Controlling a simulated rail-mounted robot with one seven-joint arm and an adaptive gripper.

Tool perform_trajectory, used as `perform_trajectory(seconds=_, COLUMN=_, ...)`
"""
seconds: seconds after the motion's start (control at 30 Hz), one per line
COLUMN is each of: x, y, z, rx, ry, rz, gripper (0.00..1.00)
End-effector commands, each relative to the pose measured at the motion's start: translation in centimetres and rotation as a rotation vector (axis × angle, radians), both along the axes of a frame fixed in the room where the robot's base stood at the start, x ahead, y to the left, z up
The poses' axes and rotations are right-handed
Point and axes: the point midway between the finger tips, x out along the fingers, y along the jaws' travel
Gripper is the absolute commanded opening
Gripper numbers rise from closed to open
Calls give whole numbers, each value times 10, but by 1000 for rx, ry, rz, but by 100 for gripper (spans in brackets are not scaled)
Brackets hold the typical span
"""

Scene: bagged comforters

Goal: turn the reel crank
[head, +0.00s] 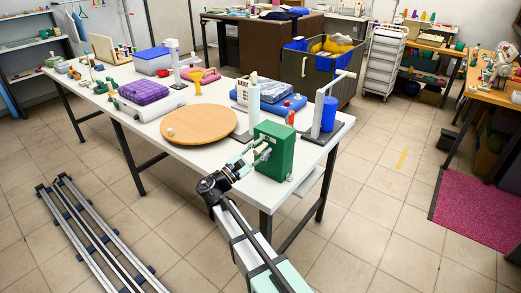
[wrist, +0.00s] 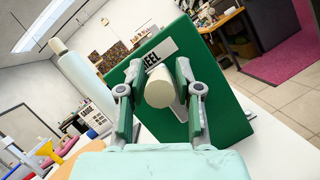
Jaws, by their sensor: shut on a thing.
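The reel is an upright green box (head: 274,151) at the near right end of the white table; in the wrist view its green face (wrist: 225,110) carries a white label ending in "EEL". The crank's pale round knob (wrist: 160,89) sticks out from this face toward the wrist camera, with a grey crank arm (wrist: 180,111) partly showing behind it. My gripper (head: 256,151) is at the left side of the box. In the wrist view my gripper (wrist: 159,84) has one finger on each side of the knob and is shut on it. The knob's far end is hidden.
A round wooden board (head: 200,124) lies left of the reel on the white table (head: 165,143). A pale cylinder (head: 254,103) stands behind the reel. A blue roll (head: 328,114) on a stand is to the right.

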Motion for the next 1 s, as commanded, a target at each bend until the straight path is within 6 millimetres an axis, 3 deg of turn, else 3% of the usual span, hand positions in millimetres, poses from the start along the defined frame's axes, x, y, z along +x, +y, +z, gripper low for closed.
perform_trajectory(seconds=0.03, x=2, y=1, z=-1, rx=1, ry=1, rz=5, gripper=0)
perform_trajectory(seconds=0.07, x=2, y=1, z=-1, rx=1, ry=1, rz=5, gripper=45)
perform_trajectory(seconds=0.1, x=2, y=1, z=0, rx=1, ry=1, rz=5, gripper=50)
perform_trajectory(seconds=0.57, x=-6, y=9, z=-4, rx=-2, ry=2, rz=4, gripper=50)
perform_trajectory(seconds=1.0, x=-54, y=65, z=-29, rx=0, ry=2, rz=5, gripper=50)
